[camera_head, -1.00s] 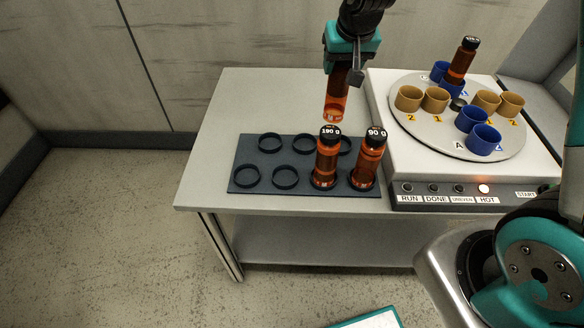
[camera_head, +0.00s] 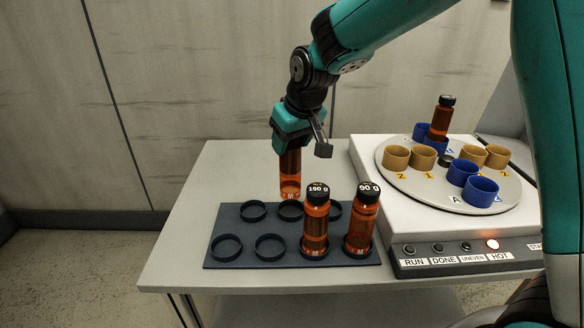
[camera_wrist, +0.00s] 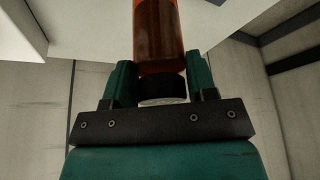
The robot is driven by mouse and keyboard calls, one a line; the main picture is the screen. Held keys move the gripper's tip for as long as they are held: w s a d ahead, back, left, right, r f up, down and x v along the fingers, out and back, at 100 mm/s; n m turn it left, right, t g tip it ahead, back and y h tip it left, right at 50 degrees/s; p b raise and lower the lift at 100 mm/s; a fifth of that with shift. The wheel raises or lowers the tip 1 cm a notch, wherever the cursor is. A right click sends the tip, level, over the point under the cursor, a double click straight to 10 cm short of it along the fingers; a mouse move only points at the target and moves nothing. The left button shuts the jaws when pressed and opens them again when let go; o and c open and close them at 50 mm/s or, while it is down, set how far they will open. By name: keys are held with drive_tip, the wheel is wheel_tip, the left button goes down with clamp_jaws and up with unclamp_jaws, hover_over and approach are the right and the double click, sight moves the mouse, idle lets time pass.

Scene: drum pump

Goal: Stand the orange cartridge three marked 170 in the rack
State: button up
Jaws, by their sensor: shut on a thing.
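My gripper (camera_head: 291,145) is shut on an orange cartridge (camera_head: 290,182), held upright near its cap end. The cartridge also shows between the fingers in the wrist view (camera_wrist: 158,35); its marking cannot be read. Its lower end is over or just at the back-middle ring of the dark rack (camera_head: 232,262); whether it is inside that ring cannot be told. A cartridge marked 190 g (camera_head: 316,225) and one marked 90 g (camera_head: 362,222) stand in front-row rings of the rack.
Empty rings show at the rack's left and back right. The white machine (camera_head: 440,225) on the right carries a turntable (camera_head: 450,190) with blue and tan cups and one orange cartridge (camera_head: 440,118). Its HOT lamp glows. The table's left side (camera_head: 185,225) is clear.

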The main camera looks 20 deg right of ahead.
sight(292, 162)
drive_tip(key=shift+f, duration=2.85)
drive_tip(key=shift+f+b, duration=0.2)
drive_tip(key=shift+b, duration=0.15)
drive_tip(key=o, duration=1.4)
drive_tip(key=shift+r, duration=0.2)
drive_tip(key=shift+r, duration=0.25)
drive_tip(key=s+p+v, duration=0.1)
drive_tip(key=v, duration=1)
drive_tip(key=s+a+n+g+y, duration=0.1)
drive_tip(key=s, duration=0.7)
drive_tip(key=s+a+n+g+y, duration=0.1)
drive_tip(key=s+a+g, duration=0.1)
drive_tip(key=s, duration=0.7)
drive_tip(key=s+a+n+g+y, duration=0.1)
drive_tip(key=s+a, duration=0.1)
drive_tip(key=s, duration=0.6)
drive_tip(key=shift+s+a+f+n, duration=0.2)
drive_tip(key=shift+s+f+n, duration=0.15)
drive_tip(key=shift+s+n, duration=0.05)
